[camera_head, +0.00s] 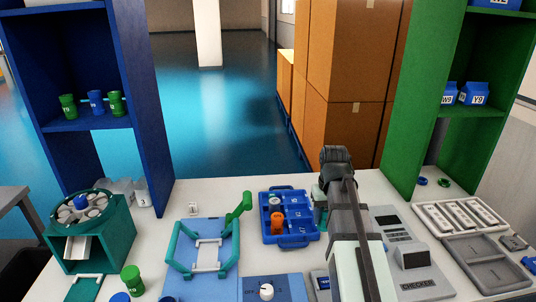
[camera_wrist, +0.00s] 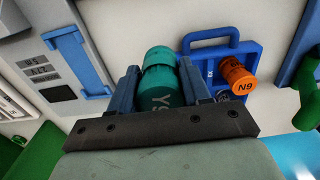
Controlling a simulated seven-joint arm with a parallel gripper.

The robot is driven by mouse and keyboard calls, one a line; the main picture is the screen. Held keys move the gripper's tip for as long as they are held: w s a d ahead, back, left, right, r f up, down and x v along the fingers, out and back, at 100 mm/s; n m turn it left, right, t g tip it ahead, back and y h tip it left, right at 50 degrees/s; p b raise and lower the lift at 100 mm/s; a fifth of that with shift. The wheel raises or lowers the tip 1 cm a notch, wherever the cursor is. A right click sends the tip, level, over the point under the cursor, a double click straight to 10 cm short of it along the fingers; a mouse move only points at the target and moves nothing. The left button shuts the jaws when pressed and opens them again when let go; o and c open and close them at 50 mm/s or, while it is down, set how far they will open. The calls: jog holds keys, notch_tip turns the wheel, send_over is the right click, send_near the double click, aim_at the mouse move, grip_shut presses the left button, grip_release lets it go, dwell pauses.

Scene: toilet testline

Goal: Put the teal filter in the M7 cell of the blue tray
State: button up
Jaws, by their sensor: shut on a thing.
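In the wrist view the teal filter (camera_wrist: 158,88) is held between the two blue fingers of my gripper (camera_wrist: 160,82). An orange piece marked N9 (camera_wrist: 238,78) stands in the tray. In the head view the blue tray (camera_head: 297,241) lies on the table, left of my arm, with the orange piece (camera_head: 275,203) at its left side. The M7 label is not readable.
A teal frame (camera_head: 203,268) with a green lever (camera_head: 240,206) stands left of the tray. A teal carousel machine (camera_head: 92,235) is at far left. A checker box (camera_head: 413,257) and grey trays (camera_head: 461,217) lie on the right. Shelves (camera_head: 150,110) flank the table.

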aim_at(305, 220)
jog(key=shift+a, duration=0.3)
jog(key=w+a+n, duration=0.4)
jog(key=w+n, duration=0.3)
jog(key=w, duration=0.1)
jog(key=shift+w+d+f, duration=0.1)
jog(key=shift+d+f, duration=0.05)
jog(key=shift+f, duration=2.15)
jog(key=shift+w+d+f, duration=0.1)
jog(key=shift+f, duration=2.15)
jog(key=shift+f, duration=0.1)
jog(key=o, duration=1.1)
notch_tip(305, 220, up, 12)
